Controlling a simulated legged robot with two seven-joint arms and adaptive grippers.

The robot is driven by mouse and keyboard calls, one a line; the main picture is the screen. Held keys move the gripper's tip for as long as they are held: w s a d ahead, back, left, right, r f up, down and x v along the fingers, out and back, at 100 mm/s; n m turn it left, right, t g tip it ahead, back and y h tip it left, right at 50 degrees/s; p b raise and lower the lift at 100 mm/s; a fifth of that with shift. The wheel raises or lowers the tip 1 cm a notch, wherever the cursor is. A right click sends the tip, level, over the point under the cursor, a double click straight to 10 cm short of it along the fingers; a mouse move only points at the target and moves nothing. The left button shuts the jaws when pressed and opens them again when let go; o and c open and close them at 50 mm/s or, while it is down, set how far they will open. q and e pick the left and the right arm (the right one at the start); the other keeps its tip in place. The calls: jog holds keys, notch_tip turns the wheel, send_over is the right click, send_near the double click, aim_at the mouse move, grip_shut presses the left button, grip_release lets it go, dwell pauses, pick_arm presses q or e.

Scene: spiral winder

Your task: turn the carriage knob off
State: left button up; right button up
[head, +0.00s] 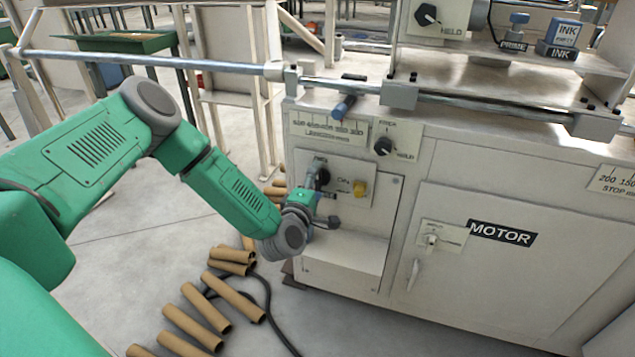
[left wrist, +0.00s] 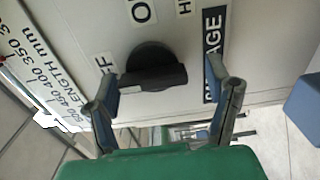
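The carriage knob (left wrist: 152,68) is a black round knob with a raised bar, on a grey panel in the left wrist view. My left gripper (left wrist: 160,78) is open, one finger on each side of the knob with gaps. In the head view the left gripper (head: 318,192) is at the panel, just below a black knob (head: 323,176).
A yellow knob (head: 360,188) sits right of the gripper on the same panel. Another black knob (head: 383,146) is above it, and a blue-handled lever (head: 344,106) is higher up. The motor cabinet (head: 500,270) stands right. Cardboard tubes (head: 195,308) lie on the floor.

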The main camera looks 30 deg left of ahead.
pick_arm(q)
jog(key=shift+d+r, duration=0.1)
jog(key=shift+s+d, duration=0.15)
jog(key=shift+s, duration=0.3)
jog(key=v, duration=1.1)
